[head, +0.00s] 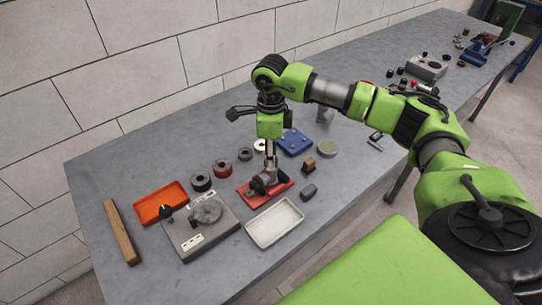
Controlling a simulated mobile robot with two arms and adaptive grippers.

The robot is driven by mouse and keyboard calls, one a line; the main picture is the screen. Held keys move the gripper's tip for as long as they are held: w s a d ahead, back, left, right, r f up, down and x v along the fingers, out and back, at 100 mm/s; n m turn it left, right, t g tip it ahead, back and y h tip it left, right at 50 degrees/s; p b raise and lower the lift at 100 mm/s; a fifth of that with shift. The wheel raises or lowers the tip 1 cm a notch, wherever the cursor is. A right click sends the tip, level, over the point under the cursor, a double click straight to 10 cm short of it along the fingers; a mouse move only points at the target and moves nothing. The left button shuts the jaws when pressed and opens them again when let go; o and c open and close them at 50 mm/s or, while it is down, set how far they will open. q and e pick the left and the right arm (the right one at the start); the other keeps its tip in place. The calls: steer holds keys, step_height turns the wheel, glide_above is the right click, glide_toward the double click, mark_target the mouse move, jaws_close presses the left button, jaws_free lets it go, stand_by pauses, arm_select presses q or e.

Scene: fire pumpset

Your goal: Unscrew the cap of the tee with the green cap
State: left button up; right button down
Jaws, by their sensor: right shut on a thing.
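A dark grey tee fitting (264,182) sits on a red base (250,196) near the middle of the bench. My right gripper (270,168) points straight down over it, its fingers closed at the top of the tee. It is shut on what appears to be the tee's cap. The fingers hide most of the cap, and I cannot make out its green colour. My left gripper is not in view.
Left of the tee are a grey box with a round top (215,228), an orange tray (160,203) and a wooden bar (122,232). A white tray (274,224) lies in front. A blue plate (294,142) and small blocks lie to the right.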

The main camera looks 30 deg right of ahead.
steer(key=shift+f+n+b, duration=0.15)
steer(key=shift+n+b, duration=0.4)
steer(key=shift+n, duration=1.55)
steer(key=shift+n+b, duration=0.7)
steer(key=shift+n, duration=0.1)
steer(key=n, duration=0.3)
steer(key=shift+b, duration=0.4)
steer(key=shift+r, duration=0.2)
steer(key=c, duration=1.8)
jaws_free()
steer(key=shift+d, duration=0.1)
